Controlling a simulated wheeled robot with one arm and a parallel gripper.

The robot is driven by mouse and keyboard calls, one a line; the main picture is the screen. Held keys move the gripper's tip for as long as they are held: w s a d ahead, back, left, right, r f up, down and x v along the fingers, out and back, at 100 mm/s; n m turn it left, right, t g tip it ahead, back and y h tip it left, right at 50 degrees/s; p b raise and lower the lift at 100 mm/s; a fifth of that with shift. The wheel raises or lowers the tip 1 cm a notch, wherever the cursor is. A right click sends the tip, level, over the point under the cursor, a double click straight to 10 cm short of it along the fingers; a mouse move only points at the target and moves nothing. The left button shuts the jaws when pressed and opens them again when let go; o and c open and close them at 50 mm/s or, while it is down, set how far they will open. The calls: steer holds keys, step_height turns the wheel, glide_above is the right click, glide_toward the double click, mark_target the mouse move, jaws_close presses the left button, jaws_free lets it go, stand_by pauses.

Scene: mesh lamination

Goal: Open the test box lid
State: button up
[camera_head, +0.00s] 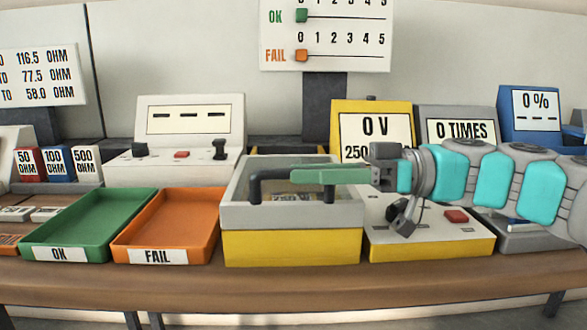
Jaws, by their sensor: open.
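The test box (291,248) stands on the bench in the middle, with a yellow base and a grey-framed lid (290,216) lying shut on it. The lid has a see-through window, and a small labelled item shows dimly beneath it. A dark bar handle (256,187) rises at the front of the lid; its left end is plain to see. My gripper (297,177) reaches in from the right with its green fingers level at the handle's height, overlapping its right part. The fingers are open; whether they touch the handle I cannot tell.
A green OK tray (40,240) and an orange FAIL tray (127,245) lie left of the box. A yellow meter (430,246) with a knob and red button stands close on the right, under my arm. A white console (190,110) stands behind the trays.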

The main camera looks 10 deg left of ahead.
steer(key=shift+x, duration=1.15)
jaws_close()
stand_by(0.6)
